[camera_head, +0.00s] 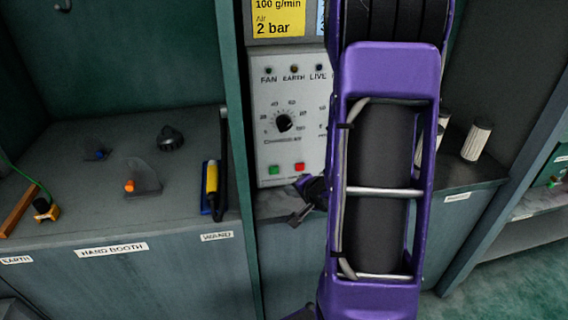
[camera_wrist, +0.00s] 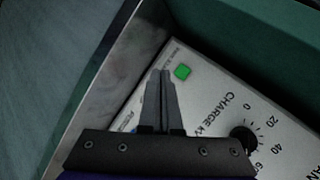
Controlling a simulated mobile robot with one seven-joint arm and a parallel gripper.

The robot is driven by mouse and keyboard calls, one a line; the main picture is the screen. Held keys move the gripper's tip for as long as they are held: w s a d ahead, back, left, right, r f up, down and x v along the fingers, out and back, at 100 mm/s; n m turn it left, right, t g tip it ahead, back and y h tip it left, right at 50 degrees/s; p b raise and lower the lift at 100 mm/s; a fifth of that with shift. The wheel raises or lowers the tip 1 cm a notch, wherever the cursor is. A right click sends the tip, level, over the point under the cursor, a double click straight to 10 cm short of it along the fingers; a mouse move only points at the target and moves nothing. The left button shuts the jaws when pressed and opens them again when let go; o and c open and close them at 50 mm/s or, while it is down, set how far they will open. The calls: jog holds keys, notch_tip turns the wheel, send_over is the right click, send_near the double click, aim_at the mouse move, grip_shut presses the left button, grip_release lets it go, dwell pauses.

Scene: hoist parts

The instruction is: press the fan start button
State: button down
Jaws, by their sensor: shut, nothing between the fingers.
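A grey control panel (camera_head: 290,115) stands on the bench in the middle of the head view. A green button (camera_head: 274,169) sits at its lower left, with a red button (camera_head: 299,167) to its right. Lettering by the buttons is too small to read. The green button also shows in the wrist view (camera_wrist: 183,72), just right of my fingertips. My gripper (camera_head: 294,220) is shut and empty, low in front of the panel's bottom edge. In the wrist view its fingertips (camera_wrist: 161,72) look apart from the green button; their depth to the panel is unclear. The red button is not visible there.
A dial (camera_head: 284,123) and a row of lamps (camera_head: 293,69) sit above the buttons. A booth wall edge (camera_head: 235,130) stands close left of the panel. A yellow-handled wand (camera_head: 211,183) lies beyond it. White cylinders (camera_head: 476,142) stand to the right.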

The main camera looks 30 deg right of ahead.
jog(key=shift+s+a+f+m+g+y, duration=0.2)
jog(key=shift+a+f, duration=0.2)
jog(key=shift+a, duration=0.2)
jog(key=shift+s+a+f+m+g+y, duration=0.1)
jog(key=shift+a+f+m, duration=0.1)
jog(key=shift+a+f, duration=0.25)
jog(key=shift+w+r, duration=0.1)
jog(key=shift+w, duration=0.05)
jog(key=p, duration=0.1)
send_near(271, 175)
jog(key=f, duration=0.1)
jog(key=w+f, duration=0.2)
jog(key=f, duration=0.1)
jog(key=shift+a, duration=0.35)
jog(key=shift+w+d, duration=0.1)
jog(key=shift+w, duration=0.4)
jog(key=shift+w+d+p, duration=0.25)
jog(key=shift+w+p, duration=0.55)
jog(key=shift+p, duration=0.3)
dwell(0.9)
jog(key=shift+s, duration=0.1)
jog(key=shift+s+a, duration=0.2)
jog(key=shift+s, duration=0.5)
